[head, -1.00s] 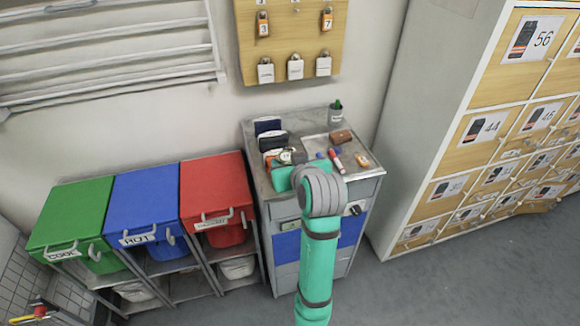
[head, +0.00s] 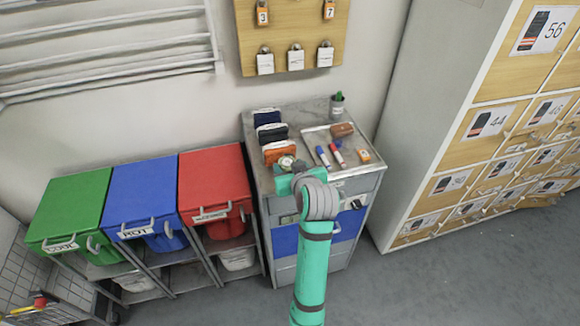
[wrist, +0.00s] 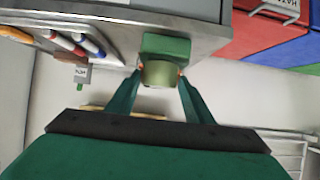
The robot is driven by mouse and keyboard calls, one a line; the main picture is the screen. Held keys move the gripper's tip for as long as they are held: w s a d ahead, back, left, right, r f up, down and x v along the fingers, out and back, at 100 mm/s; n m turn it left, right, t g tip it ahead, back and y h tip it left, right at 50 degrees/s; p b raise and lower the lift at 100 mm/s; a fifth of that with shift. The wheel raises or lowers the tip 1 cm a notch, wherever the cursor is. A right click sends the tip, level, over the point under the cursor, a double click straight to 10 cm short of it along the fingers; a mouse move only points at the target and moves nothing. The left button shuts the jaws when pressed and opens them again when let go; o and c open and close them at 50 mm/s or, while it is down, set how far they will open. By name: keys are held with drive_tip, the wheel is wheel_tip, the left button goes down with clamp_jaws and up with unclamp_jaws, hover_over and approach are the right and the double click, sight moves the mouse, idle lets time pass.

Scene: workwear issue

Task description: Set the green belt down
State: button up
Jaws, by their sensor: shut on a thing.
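The green belt (wrist: 160,75) looks like an olive-green roll between my gripper's two teal fingers in the wrist view. My gripper (wrist: 159,72) is shut on it. A brighter green block (wrist: 166,46) shows just past the roll, at the edge of the grey cabinet top; I cannot tell whether the two touch. In the head view my gripper (head: 287,173) is over the front left part of the cabinet top (head: 312,112), in front of an orange item (head: 278,151). My arm hides part of that corner, and the belt is not clear there.
Blue (head: 267,116) and dark (head: 272,132) items stand in a row behind the orange one. A tray (head: 318,136) with markers (head: 337,152) and a brown item (head: 342,130) lies to the right. Red (head: 213,180), blue and green bins stand left; lockers (head: 490,130) stand right.

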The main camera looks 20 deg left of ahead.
drive_tip(key=o, duration=1.2)
drive_tip(key=shift+s+a+f, duration=0.1)
drive_tip(key=shift+s, duration=0.05)
